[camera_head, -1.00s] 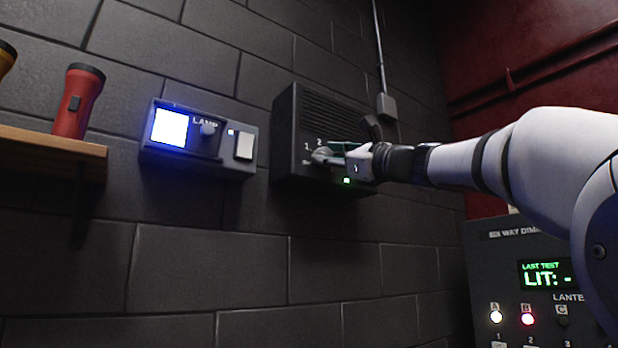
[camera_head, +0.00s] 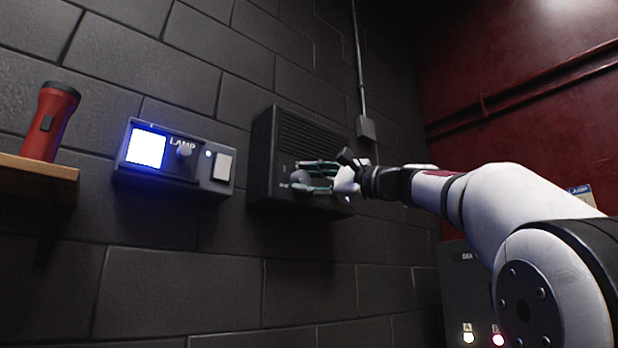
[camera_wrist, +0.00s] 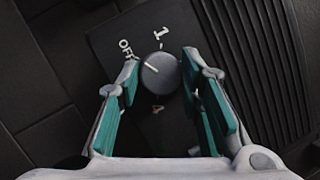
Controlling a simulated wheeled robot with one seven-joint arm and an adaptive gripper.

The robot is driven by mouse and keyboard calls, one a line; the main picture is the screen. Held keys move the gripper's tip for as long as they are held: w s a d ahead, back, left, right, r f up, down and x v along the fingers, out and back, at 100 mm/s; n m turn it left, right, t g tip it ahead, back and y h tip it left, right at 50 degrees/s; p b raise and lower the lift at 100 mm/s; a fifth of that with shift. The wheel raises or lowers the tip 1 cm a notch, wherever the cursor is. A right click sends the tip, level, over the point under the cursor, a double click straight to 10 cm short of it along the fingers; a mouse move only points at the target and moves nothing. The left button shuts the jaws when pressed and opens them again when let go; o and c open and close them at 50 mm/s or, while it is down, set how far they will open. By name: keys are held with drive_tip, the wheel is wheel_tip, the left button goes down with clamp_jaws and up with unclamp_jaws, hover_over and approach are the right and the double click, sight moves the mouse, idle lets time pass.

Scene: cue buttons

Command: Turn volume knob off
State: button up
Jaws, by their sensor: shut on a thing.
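The volume knob (camera_wrist: 162,80) is round and grey on a dark panel in the wrist view. Its short white line points up and left, toward the OFF label (camera_wrist: 128,49); a "1" (camera_wrist: 160,33) is above it. My gripper (camera_wrist: 160,62) has a teal-padded finger on each side of the knob and is shut on it. In the head view the knob is mostly behind the fingers of my gripper (camera_head: 303,178), at the lower front of the dark speaker box (camera_head: 308,135) on the wall.
A lamp panel (camera_head: 218,186) with a lit screen and its own small knob (camera_head: 184,149) is on the wall to the left. A dark console (camera_head: 463,290) with lit buttons stands lower right.

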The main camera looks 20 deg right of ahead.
drive_tip(key=shift+r, duration=0.1)
drive_tip(key=o, duration=1.2)
drive_tip(key=shift+c, duration=0.2)
drive_tip(key=shift+s, duration=0.1)
drive_tip(key=v, duration=1.2)
drive_tip(key=shift+a+f, duration=0.1)
drive_tip(key=shift+f, duration=0.1)
drive_tip(key=s+a+f+n+g+h, duration=0.2)
drive_tip(key=s+a+f, duration=0.15)
drive_tip(key=f, duration=0.55)
drive_tip(key=s+a+f+n+g+h, duration=0.15)
drive_tip(key=a+f, duration=0.25)
drive_tip(key=f, duration=0.5)
drive_tip(key=s+a+f+n+g+h, duration=0.1)
drive_tip(key=s+a+f+g+h, duration=0.25)
drive_tip(key=f, duration=0.65)
drive_tip(key=s+d+f+n+g+h, duration=0.1)
drive_tip(key=s+f+n+g+h, duration=0.1)
drive_tip(key=s+f+n, duration=0.3)
drive_tip(key=s+d+f+n+g+h, duration=0.1)
drive_tip(key=s+f+n+h, duration=0.3)
drive_tip(key=s+f, duration=0.9)
wheel_tip(320, 180, down, 6)
drive_tip(key=shift+d+f+n+g+h, duration=0.1)
drive_tip(key=shift+d+n+g+h, duration=0.3)
drive_tip(key=shift+d+n, duration=0.25)
